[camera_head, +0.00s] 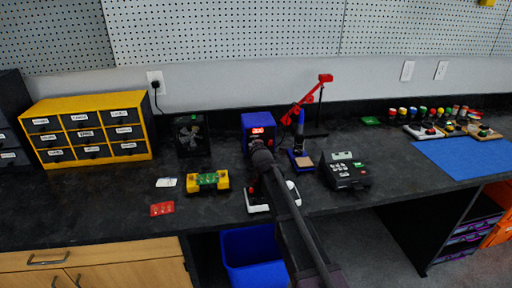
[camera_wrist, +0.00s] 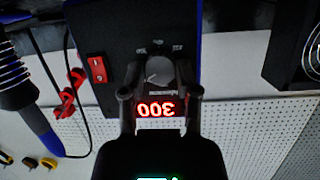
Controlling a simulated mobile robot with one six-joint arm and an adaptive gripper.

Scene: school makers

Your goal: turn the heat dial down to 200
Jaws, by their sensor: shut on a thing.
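The blue-sided soldering station (camera_head: 256,121) stands on the black bench in the head view, with a small lit red display. In the wrist view its dark front panel (camera_wrist: 110,35) appears upside down. The red display (camera_wrist: 156,109) reads 300, inverted. The grey heat dial (camera_wrist: 160,70) is on the panel, with small white scale marks around it. My gripper (camera_wrist: 160,78) has one finger on each side of the dial and is shut on it. In the head view my gripper (camera_head: 262,158) is at the station's front, hiding its lower part.
A red switch (camera_wrist: 97,69) sits beside the dial. A soldering iron in its stand (camera_head: 301,158) is right of the station, under a red arm (camera_head: 305,100). A black fan (camera_head: 191,135) stands left. A yellow-and-black device (camera_head: 208,181) and a black keypad device (camera_head: 346,174) lie nearby.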

